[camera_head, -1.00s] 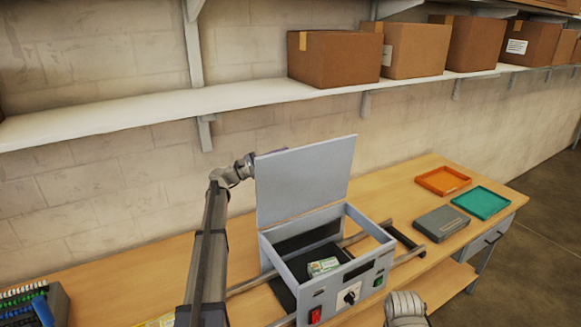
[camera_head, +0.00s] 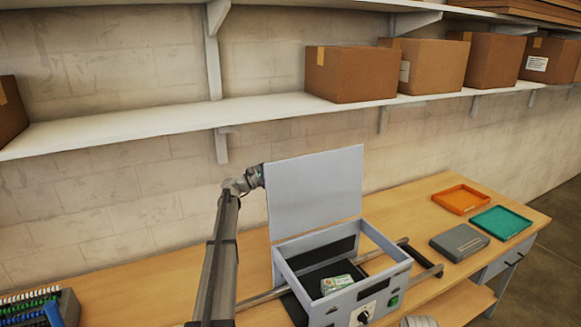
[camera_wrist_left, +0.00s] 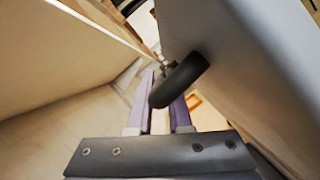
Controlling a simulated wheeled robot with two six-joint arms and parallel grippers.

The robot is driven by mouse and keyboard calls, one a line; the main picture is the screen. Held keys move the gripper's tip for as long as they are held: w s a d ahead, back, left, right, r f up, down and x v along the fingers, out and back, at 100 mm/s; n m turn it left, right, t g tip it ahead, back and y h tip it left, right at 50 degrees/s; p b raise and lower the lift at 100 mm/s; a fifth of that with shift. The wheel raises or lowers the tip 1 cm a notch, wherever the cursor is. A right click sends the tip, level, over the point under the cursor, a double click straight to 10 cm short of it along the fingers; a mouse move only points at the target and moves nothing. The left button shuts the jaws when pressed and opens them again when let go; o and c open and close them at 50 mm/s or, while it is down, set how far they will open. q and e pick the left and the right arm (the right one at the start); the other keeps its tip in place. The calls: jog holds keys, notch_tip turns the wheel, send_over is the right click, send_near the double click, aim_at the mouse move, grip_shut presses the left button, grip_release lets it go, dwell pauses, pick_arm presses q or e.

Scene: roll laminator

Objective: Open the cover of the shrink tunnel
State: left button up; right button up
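The shrink tunnel (camera_head: 377,284) is a grey box on the bench with a front control panel. Its flat grey cover (camera_head: 315,190) stands up at the back edge, so the box is open on top and a small green-and-white pack (camera_head: 336,284) shows inside. My left arm reaches up beside the cover's left edge; its gripper is hidden in the head view. In the left wrist view my left gripper (camera_wrist_left: 156,118) has its purple fingers apart, close to the cover's grey face (camera_wrist_left: 245,75) and a black rounded handle (camera_wrist_left: 180,80). No grip on the handle is visible.
Rails run beside the tunnel. A grey box (camera_head: 459,242), a teal tray (camera_head: 501,222) and an orange tray (camera_head: 461,198) lie to the right. A shelf (camera_head: 120,127) with cartons hangs above. A dark rack (camera_head: 45,308) stands at left.

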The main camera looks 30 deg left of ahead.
aim_at(269, 174)
pick_arm(q)
jog(key=shift+o, duration=0.7)
jog(key=shift+s+a+f+b, duration=0.3)
jog(key=shift+s+a, duration=0.15)
jog(key=shift+a, duration=0.05)
jog(key=b+v, duration=0.1)
jog(key=v, duration=0.5)
jog(key=shift+s+a+b, duration=0.15)
jog(key=shift+a+b, duration=0.1)
jog(key=shift+b, duration=0.15)
jog(key=b+v, duration=0.3)
jog(key=v, duration=0.6)
jog(key=shift+s, duration=0.15)
jog(key=shift+d, duration=0.2)
